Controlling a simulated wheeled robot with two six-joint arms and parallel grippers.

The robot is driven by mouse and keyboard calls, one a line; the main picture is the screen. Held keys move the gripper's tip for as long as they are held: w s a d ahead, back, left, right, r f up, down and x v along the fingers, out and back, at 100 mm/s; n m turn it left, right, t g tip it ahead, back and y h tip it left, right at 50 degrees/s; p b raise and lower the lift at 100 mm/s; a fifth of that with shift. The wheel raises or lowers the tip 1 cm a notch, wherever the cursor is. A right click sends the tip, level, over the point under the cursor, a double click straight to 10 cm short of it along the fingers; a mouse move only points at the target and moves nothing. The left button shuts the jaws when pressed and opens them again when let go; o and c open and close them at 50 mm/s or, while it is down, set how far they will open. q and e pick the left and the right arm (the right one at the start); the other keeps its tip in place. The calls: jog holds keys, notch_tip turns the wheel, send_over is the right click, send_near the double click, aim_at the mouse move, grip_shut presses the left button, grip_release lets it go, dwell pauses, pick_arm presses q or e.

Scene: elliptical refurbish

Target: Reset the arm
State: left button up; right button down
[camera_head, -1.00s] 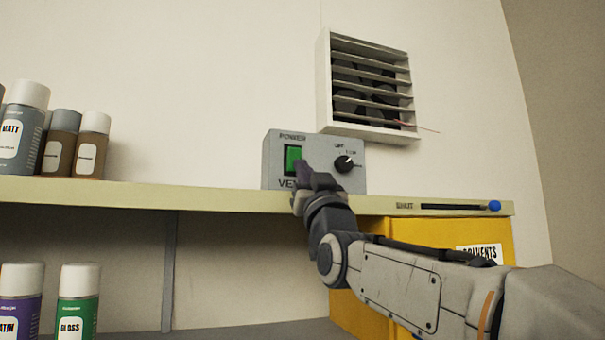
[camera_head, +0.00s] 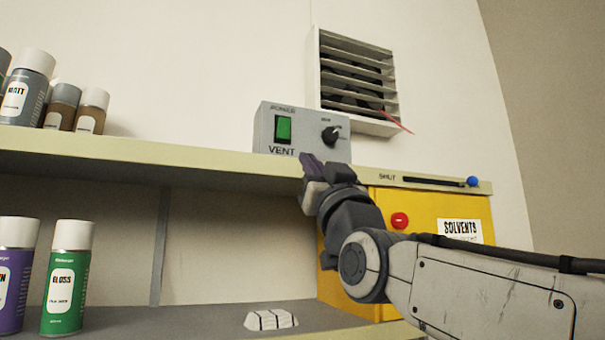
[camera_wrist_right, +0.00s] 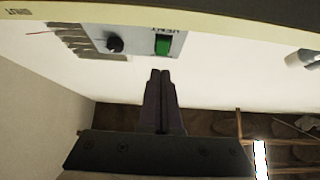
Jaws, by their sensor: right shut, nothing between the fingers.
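My right gripper (camera_head: 312,165) is shut and empty, at the shelf's front edge just below the grey vent control box. Its two fingers sit together in the right wrist view (camera_wrist_right: 160,78). The control box (camera_head: 262,137) stands on the upper shelf with a green power switch (camera_head: 283,129) and a black knob (camera_head: 329,136). The box also shows upside down in the right wrist view (camera_wrist_right: 140,44). My right arm reaches in from the lower right, in front of the yellow cabinet. My left gripper is out of view.
A yellow solvents cabinet (camera_head: 470,210) with a red knob (camera_head: 400,220) stands under the shelf (camera_head: 180,155). A slider with a blue end (camera_head: 473,181) is on the shelf edge. Spray cans (camera_head: 67,278) stand at left. A louvred vent (camera_head: 355,82) is on the wall, a red streamer at it.

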jog(key=shift+f, duration=0.15)
dwell(0.4)
jog(key=a+f+n+g, duration=0.1)
jog(key=a+f+g, duration=0.25)
jog(key=f, duration=0.75)
jog(key=a+f+n+g, duration=0.15)
jog(key=f+g, duration=0.35)
jog(key=f, duration=0.6)
jog(key=a+f+g, duration=0.4)
jog(key=f, duration=0.7)
jog(key=s+d+f+g+h, duration=0.1)
jog(key=s+f+g, duration=0.2)
jog(key=s+f, duration=0.35)
jog(key=s+d+f+g+h, duration=0.1)
jog(key=s+f+g+h, duration=0.15)
jog(key=f, duration=0.75)
jog(key=s+d+f+g+h, duration=0.1)
jog(key=s+d+f+g, duration=0.2)
jog(key=s+f, duration=0.3)
jog(key=s+d+f+n+g+h, duration=0.1)
jog(key=s+d+f+g, duration=0.3)
jog(key=s, duration=0.5)
notch_tip(320, 180, down, 3)
jog(key=shift+s+d+r+h, duration=0.2)
jog(key=shift+s+d+h, duration=0.15)
jog(key=shift+d+h, duration=0.3)
jog(key=shift+a, duration=0.15)
